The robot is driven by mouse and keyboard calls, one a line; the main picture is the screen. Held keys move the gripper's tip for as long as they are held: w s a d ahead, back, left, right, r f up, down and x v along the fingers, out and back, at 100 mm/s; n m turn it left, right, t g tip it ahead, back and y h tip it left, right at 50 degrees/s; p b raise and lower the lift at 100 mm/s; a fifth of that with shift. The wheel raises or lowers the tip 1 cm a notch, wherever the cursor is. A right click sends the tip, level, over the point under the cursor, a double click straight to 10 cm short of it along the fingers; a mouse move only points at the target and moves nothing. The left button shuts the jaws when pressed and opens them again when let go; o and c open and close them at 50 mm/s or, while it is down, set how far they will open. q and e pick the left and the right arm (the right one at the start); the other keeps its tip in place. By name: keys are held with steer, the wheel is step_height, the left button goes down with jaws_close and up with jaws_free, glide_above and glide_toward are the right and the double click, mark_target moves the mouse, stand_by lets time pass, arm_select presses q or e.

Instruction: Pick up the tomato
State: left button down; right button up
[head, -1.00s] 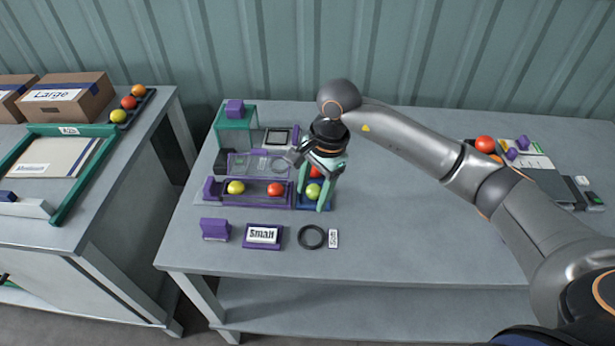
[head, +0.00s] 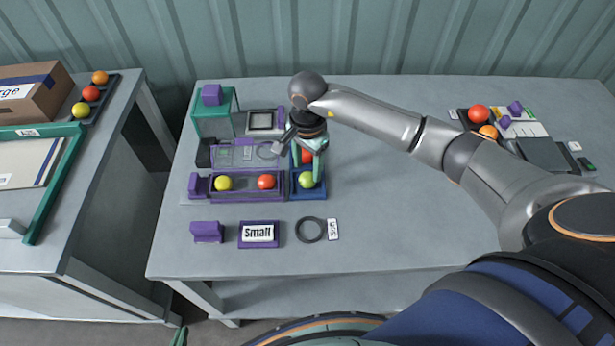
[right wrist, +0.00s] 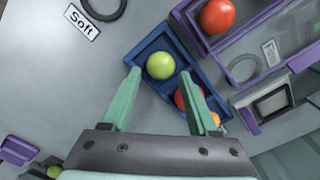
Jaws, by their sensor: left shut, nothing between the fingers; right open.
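A blue tray (head: 311,195) holds a yellow-green tomato (head: 307,180) at its near end and a red tomato (head: 308,157) behind it. The right wrist view shows the yellow-green tomato (right wrist: 160,65), the red one (right wrist: 187,97) partly behind a finger, and a bit of an orange one (right wrist: 216,118). My right gripper (head: 307,172) is open over the tray, its fingertips seen either side of the yellow-green tomato; contact cannot be told. In the right wrist view the gripper (right wrist: 160,74) is empty. My left gripper (head: 180,337) shows only a green fingertip at the bottom edge, shut and empty.
A purple tray (head: 244,198) with a yellow and a red tomato adjoins the blue tray. A "Small" sign (head: 259,234), a black ring (head: 309,230) and a "Soft" card (head: 333,229) lie in front. More tomatoes (head: 478,114) stand at right. The table's middle is clear.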

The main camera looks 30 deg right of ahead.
mark_target(307, 175)
steer(key=shift+w+f+p, duration=0.1)
steer(key=shift+f+p, duration=0.3)
steer(key=shift+f, duration=1.95)
steer(key=c, duration=0.5)
steer(key=shift+c, duration=0.2)
steer(key=shift+r, duration=0.1)
